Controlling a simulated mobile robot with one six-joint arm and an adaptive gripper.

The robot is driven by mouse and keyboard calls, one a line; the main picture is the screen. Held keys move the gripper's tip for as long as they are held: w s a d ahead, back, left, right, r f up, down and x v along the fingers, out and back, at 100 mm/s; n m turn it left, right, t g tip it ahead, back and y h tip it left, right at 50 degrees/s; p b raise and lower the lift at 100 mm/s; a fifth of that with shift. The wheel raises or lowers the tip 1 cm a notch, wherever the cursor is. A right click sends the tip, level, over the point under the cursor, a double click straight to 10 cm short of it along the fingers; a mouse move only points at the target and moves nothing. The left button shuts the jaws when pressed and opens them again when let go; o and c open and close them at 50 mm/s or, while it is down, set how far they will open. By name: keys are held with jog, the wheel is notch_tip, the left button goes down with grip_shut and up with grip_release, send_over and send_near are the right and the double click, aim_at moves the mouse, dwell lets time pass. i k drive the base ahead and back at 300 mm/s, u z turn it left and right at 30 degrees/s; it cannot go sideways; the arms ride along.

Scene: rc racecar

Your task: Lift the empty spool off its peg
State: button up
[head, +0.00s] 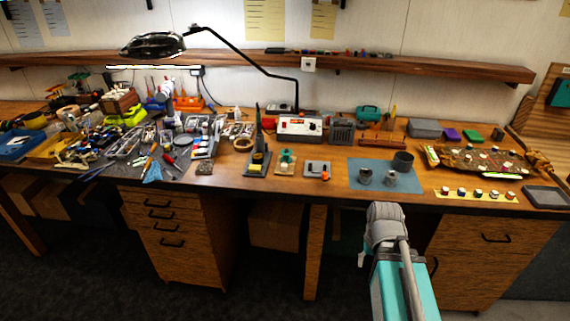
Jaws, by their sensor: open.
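A small teal, spool-like piece (287,155) stands on a pale base (285,168) near the middle of the bench. It looks like the empty spool, but it is too small to be sure, and the peg inside it cannot be made out. My arm rises at the lower right, in front of the bench and well to the right of this piece. Its grey joint is below the front edge of the blue mat. My gripper's fingers cannot be seen.
A dark stand (257,165) is just left of the teal piece and a grey block (317,170) just right. Behind stands a white-fronted station (300,128). The bench's left side is crowded.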

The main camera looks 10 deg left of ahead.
aim_at(286, 157)
jog(key=k, duration=0.35)
jog(key=u, duration=0.25)
jog(key=i, duration=1.2)
jog(key=z, duration=0.2)
